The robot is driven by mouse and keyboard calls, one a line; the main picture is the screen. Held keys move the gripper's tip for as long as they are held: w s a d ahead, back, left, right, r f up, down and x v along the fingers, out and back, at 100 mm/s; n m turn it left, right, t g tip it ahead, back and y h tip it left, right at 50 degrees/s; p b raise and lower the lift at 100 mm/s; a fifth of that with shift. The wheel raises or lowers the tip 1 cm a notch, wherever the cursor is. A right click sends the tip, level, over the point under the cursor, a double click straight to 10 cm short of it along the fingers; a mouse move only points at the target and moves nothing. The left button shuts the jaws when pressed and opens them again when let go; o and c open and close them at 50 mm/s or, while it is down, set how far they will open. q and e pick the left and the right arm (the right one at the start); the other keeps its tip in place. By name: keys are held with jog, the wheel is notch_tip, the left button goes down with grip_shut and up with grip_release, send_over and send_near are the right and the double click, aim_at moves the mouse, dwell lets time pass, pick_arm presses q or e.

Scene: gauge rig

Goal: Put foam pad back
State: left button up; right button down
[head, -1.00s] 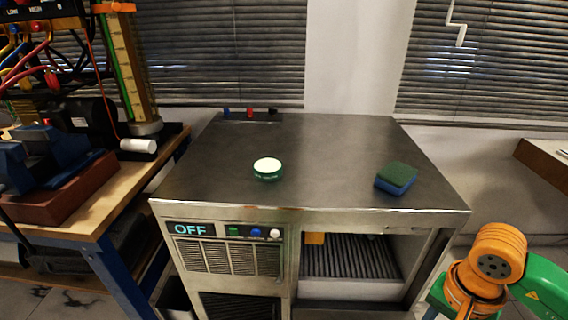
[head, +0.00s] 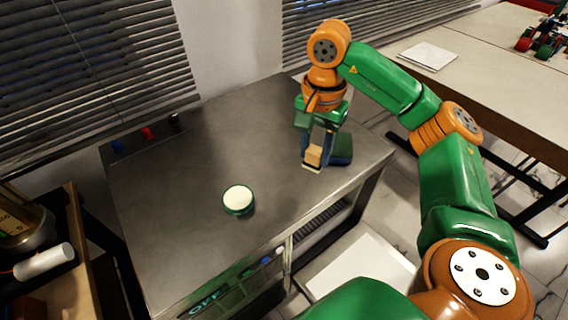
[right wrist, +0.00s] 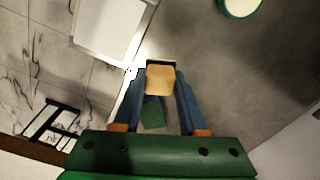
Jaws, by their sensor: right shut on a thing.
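A small tan block, which looks like the foam pad (head: 314,155), is between the fingertips of my right gripper (head: 311,163). The right wrist view shows the foam pad (right wrist: 160,79) pinched between the two blue-grey fingers. My right gripper is over the right part of the metal bench top (head: 210,150). I cannot tell whether the pad touches the surface. A blue and green sponge (head: 343,147) lies on the bench just beside and behind the gripper, partly hidden by it. My left gripper is out of view.
A round green tin with a white top (head: 238,199) stands left of the gripper. Small red and blue pieces (head: 148,133) sit at the bench's back left. The middle of the top is clear. A pale table (head: 440,85) stands at the right.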

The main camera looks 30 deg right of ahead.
jog(key=w+f, duration=0.3)
jog(key=w+a+f, duration=0.1)
jog(key=w+f, duration=0.2)
jog(key=shift+w+a+f, duration=0.15)
jog(key=shift+w+a, duration=0.05)
jog(key=shift+w, duration=0.15)
notch_tip(320, 180, down, 3)
jog(key=shift+r+p, duration=0.1)
jog(key=shift+p, duration=0.65)
jog(key=shift+d+f, duration=0.1)
jog(key=shift+f, duration=0.35)
jog(key=shift+c, duration=2.3)
grip_release()
